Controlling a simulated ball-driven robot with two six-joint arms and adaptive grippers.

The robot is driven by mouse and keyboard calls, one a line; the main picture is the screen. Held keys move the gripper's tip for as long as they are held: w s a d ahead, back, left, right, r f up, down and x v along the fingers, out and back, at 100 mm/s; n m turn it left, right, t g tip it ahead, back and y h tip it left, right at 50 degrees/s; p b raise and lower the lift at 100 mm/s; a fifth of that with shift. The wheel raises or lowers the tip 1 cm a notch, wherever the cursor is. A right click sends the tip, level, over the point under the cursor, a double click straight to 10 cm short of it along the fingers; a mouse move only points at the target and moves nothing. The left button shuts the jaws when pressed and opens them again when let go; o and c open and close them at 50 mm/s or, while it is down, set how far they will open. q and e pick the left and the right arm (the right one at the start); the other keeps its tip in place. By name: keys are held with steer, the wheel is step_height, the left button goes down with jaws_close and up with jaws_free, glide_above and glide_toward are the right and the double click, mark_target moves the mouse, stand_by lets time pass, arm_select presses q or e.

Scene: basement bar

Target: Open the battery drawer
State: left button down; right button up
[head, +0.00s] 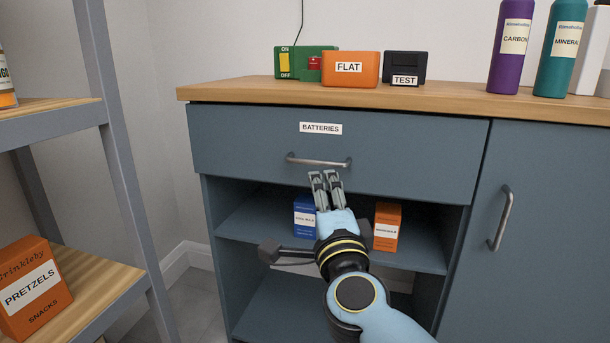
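The battery drawer (400,161) is a wide blue-grey front under the wooden counter, with a white BATTERIES label (321,128). It looks shut or nearly flush with the cabinet. Its grey bar handle (318,161) runs across the lower middle of the front. I cannot tell whether the fingertips touch the handle. My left gripper is not in view.
On the counter (240,90) stand a green ON/OFF box (298,63), an orange FLAT box (350,69), a black TEST box (405,67) and bottles. Below are open shelves with a blue box (304,218) and an orange box (387,227). A shelf rack (118,170) stands left.

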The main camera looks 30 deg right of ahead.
mark_target(316, 163)
steer(key=x, duration=0.9)
steer(key=shift+w+d+r, duration=0.2)
steer(key=shift+w, duration=0.15)
steer(key=shift+c, duration=0.2)
jaws_close()
